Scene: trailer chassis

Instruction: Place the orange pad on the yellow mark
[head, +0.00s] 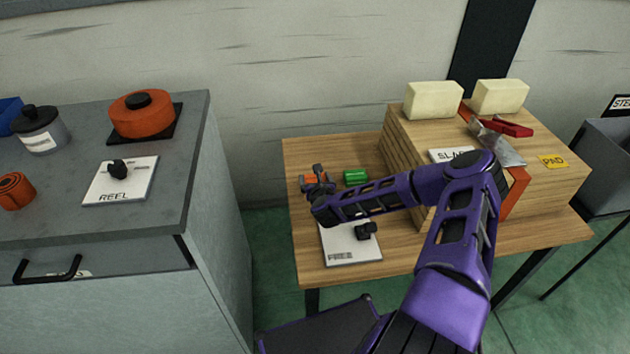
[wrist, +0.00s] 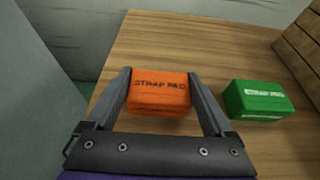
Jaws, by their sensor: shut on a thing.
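The orange pad (wrist: 160,93), lettered "STRAP PAD", is between the fingers of my gripper (wrist: 159,74) in the wrist view. My gripper is shut on it, low over the wooden table's left part. I cannot tell whether the pad touches the table. In the head view the pad (head: 310,181) is partly hidden by my gripper (head: 318,175). The yellow mark (head: 553,161), a small lettered label, lies on the right part of the stacked wooden block's top, well to the right of my gripper.
A green pad (wrist: 260,100) sits right of the orange one. The raised wooden block (head: 548,190) carries two cream blocks (head: 433,99), a red-handled tool (head: 508,127) and an orange strap (head: 514,193). A white board (head: 345,248) lies at the table's front. A grey cabinet (head: 215,230) stands left.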

